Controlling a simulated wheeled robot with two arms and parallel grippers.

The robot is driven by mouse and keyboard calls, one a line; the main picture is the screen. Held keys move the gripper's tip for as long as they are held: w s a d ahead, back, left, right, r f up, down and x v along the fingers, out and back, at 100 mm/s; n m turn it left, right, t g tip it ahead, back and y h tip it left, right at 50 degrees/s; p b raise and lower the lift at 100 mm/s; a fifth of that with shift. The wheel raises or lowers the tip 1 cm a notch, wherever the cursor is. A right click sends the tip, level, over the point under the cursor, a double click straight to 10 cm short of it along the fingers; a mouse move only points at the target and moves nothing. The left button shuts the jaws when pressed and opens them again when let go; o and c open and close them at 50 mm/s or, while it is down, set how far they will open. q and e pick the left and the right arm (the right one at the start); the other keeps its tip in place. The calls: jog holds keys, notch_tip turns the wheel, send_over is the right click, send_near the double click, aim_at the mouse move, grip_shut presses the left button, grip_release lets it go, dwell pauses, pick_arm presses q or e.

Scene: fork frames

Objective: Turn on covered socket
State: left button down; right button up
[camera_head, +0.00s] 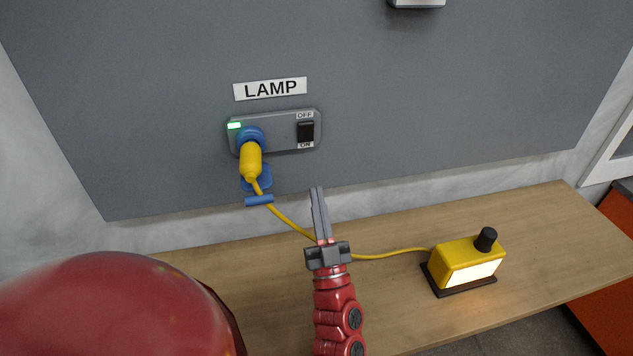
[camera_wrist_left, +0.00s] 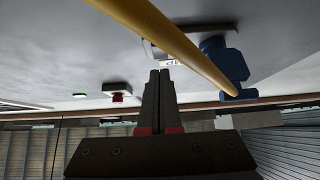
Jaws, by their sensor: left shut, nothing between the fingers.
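A grey socket box (camera_head: 275,132) is on the dark grey wall panel under a LAMP label (camera_head: 270,88). A yellow plug (camera_head: 251,160) sits in its blue socket (camera_head: 250,134); the blue cover (camera_head: 258,183) shows behind and below the plug. A black switch (camera_head: 306,131) sits between OFF and ON marks. A green light (camera_head: 234,125) glows on the box. My left gripper (camera_head: 317,190) is shut and empty, below the switch and apart from it. In the left wrist view its closed fingers (camera_wrist_left: 159,75) show near the yellow cord (camera_wrist_left: 180,45) and blue socket parts (camera_wrist_left: 226,68).
A yellow lamp (camera_head: 468,262) with a lit front panel stands on the wooden table (camera_head: 545,225). The yellow cord (camera_head: 385,256) runs from it to the plug, passing behind my left gripper. A light box (camera_head: 417,3) is at the top edge.

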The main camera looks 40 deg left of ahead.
pick_arm(q)
jog(key=shift+t, duration=0.3)
jog(key=v, duration=0.4)
jog(key=shift+w+f+b, duration=0.15)
jog(key=shift+b, duration=0.15)
jog(key=shift+d, duration=0.1)
